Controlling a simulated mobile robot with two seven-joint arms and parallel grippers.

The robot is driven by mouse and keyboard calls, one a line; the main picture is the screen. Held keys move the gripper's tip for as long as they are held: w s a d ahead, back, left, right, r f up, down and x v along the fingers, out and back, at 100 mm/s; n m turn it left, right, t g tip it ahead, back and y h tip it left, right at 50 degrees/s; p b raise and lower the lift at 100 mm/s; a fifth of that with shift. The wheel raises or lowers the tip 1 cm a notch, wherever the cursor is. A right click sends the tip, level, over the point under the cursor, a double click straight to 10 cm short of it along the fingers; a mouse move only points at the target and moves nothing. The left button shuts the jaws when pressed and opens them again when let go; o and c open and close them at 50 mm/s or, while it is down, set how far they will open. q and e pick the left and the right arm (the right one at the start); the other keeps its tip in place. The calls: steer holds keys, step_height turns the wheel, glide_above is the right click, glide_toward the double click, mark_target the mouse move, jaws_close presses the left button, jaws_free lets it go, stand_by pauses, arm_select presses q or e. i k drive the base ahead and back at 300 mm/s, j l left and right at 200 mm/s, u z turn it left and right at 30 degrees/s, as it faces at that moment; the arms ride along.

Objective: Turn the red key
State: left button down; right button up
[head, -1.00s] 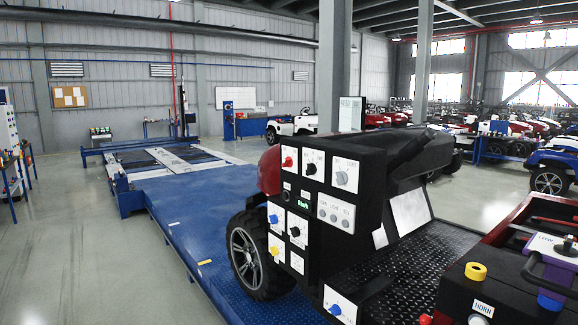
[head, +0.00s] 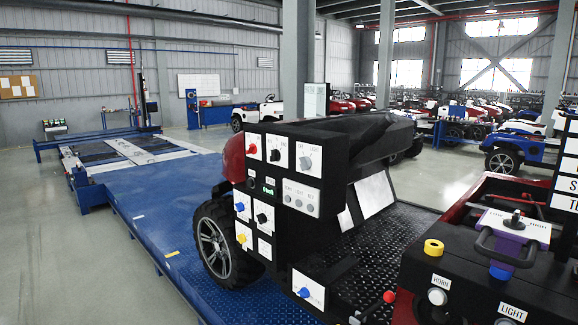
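The red key (head: 253,149) is a small red knob on a white plate at the upper left of the black control panel (head: 285,224) of a vehicle. A black knob (head: 275,155) and a grey knob (head: 305,162) sit on plates to its right. I cannot tell which way the red key is turned at this size. Neither of my grippers shows in the head view, so nothing of mine touches the panel here.
The vehicle stands on a blue platform (head: 140,225). Blue, black and yellow knobs sit lower on the panel. At the right is a black console (head: 470,275) with a purple handle, a yellow ring and a HORN label. Grey floor (head: 70,270) is clear at the left.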

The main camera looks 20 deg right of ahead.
mark_target(252, 149)
steer(key=i+z, duration=0.45)
steer(key=i, duration=1)
